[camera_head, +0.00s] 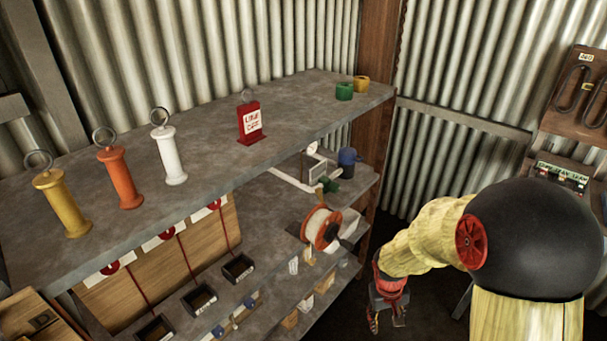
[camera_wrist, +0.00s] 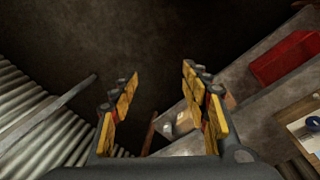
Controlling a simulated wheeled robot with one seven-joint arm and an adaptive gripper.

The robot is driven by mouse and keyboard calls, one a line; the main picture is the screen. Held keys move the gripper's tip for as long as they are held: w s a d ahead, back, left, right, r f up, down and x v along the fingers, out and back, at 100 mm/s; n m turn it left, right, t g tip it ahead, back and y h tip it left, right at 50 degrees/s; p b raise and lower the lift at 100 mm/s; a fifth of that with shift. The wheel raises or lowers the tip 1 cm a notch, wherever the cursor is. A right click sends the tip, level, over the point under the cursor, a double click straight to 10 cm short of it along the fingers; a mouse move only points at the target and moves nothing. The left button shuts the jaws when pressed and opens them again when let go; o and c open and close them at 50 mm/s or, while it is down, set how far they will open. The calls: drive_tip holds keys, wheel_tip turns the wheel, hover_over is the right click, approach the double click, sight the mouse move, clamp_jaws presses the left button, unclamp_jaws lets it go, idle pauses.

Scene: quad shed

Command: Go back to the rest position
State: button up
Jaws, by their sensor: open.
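My gripper (camera_head: 386,318) hangs at the end of my arm in the head view, to the right of the shelf unit and below its top board. It points down over the dark floor. In the wrist view my gripper (camera_wrist: 157,95) shows two yellow-padded fingers spread wide apart, with nothing between them. Its fingertips are apart from the shelf things in the head view.
The grey top shelf (camera_head: 300,105) bears yellow (camera_head: 62,203), orange (camera_head: 121,178) and white (camera_head: 169,155) ringed posts and a red sign (camera_head: 249,122). An orange-rimmed reel (camera_head: 321,230) sits lower. A wooden wall board (camera_head: 579,92) hangs right. A red bin (camera_wrist: 287,58) shows in the wrist view.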

drive_tip(key=s+a+r+t, duration=0.1)
drive_tip(key=s+r, duration=0.4)
drive_tip(key=r, duration=0.5)
drive_tip(key=s+a+r+t+y, duration=0.1)
drive_tip(key=s+r+t, duration=0.1)
drive_tip(key=s+r, duration=0.4)
drive_tip(key=s+a+r+m+t, duration=0.1)
drive_tip(key=s+r, duration=0.4)
drive_tip(key=r, duration=0.9)
drive_tip(key=shift+s+a+t+y+p, duration=0.35)
drive_tip(key=shift+a+t+p, duration=0.1)
drive_tip(key=shift+a+t, duration=0.2)
drive_tip(key=shift+r, duration=0.1)
drive_tip(key=shift+c, duration=0.3)
drive_tip(key=shift+c, duration=0.7)
